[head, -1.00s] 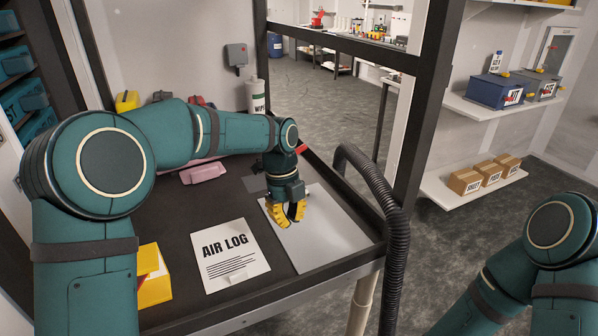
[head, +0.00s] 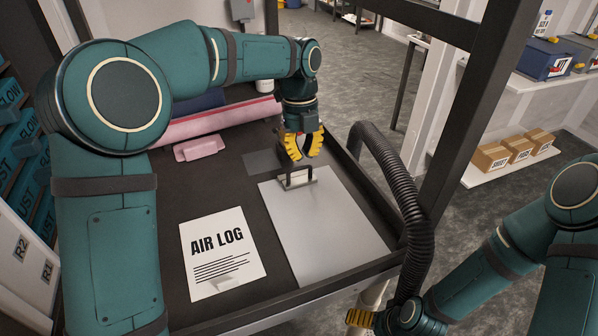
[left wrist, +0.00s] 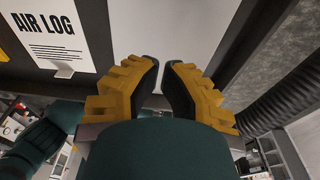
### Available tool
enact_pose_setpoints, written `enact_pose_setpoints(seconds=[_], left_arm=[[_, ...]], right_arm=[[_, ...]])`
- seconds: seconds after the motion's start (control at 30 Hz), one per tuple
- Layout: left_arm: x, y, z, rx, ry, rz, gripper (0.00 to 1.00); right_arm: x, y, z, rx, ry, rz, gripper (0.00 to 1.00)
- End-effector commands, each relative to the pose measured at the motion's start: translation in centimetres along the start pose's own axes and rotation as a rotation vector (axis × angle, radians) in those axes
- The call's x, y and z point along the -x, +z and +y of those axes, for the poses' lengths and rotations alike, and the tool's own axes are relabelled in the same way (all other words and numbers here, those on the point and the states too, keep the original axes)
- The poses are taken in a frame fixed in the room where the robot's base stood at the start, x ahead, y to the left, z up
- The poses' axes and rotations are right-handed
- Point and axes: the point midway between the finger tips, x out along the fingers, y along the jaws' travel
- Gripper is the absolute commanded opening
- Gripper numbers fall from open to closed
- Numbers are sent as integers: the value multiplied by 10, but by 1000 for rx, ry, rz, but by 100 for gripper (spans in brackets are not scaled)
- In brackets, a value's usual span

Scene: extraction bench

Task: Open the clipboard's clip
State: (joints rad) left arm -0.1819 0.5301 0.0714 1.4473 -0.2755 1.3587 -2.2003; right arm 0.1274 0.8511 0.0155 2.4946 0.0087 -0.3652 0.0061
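The clipboard is a pale grey board (head: 335,235) lying flat on the dark bench at the right. Its clip (head: 298,180) is a small metal frame at the board's far edge, standing up from it. I cannot tell whether it is open. My left gripper (head: 305,157) points down just behind and above the clip, its yellow fingers apart with a narrow gap and nothing seen between them. In the left wrist view the fingertips (left wrist: 161,62) are also apart, with the board (left wrist: 190,25) beyond. My right gripper (head: 360,318) shows only partly at the bottom edge.
The AIR LOG sheet (head: 222,262) lies left of the clipboard. A pink block (head: 199,149) and a pink roll (head: 220,120) lie farther back. A black ribbed hose (head: 400,185) runs along the bench's right side, near a dark frame post (head: 480,120).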

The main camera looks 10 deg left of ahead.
Motion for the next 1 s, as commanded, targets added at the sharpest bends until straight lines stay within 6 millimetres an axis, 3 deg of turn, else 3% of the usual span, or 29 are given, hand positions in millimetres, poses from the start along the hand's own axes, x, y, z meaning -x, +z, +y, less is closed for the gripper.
enact_pose_setpoints(seconds=[0.27,0.7,0.8,1.0], left_arm=[[-20,0,0,0,2,2,0],[-105,0,0,0,2,3,0],[-95,17,0,4,-2,-2,0],[-89,34,0,2,-1,0,0]], right_arm=[[-5,2,2,1,0,-3,100],[-20,9,7,6,-2,-18,100],[-18,9,7,6,-2,-18,100],[-17,8,6,5,-2,-17,100]])
